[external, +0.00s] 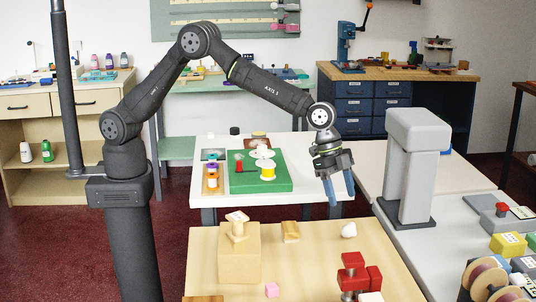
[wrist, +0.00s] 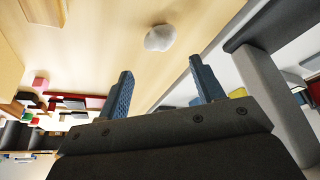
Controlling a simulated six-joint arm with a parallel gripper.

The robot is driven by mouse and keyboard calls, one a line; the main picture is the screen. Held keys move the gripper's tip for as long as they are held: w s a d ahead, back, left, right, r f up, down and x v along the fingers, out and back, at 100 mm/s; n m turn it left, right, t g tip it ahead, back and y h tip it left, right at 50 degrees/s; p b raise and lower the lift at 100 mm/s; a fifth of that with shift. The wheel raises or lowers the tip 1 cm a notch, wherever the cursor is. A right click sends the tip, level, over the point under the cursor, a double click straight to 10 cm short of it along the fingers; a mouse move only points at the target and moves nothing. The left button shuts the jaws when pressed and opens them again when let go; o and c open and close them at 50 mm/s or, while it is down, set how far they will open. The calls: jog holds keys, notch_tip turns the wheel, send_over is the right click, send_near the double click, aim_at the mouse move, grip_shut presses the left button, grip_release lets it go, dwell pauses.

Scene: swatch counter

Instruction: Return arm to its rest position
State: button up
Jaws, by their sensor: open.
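My gripper (external: 340,188) hangs at the end of my arm, its blue fingers pointing down above the gap between the white table and the wooden table. In the wrist view its two blue textured fingers (wrist: 164,88) are spread apart with nothing between them. My arm is bent, raised at the elbow and reaching to the right. A white rounded lump (external: 349,230) lies on the wooden table below the gripper, apart from it; it also shows in the wrist view (wrist: 160,38) beyond the fingers.
A grey-white column (external: 411,160) stands close to the right of my gripper. The wooden table (external: 320,262) carries a wooden block (external: 239,256), a pink cube (external: 272,290) and red parts (external: 353,272). Behind, a green board (external: 275,184) holds spools.

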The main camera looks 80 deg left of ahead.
aim_at(349, 222)
jog(key=x, duration=0.9)
jog(key=shift+w+f, duration=0.1)
jog(key=shift+f, duration=0.2)
jog(key=shift+r, duration=1.45)
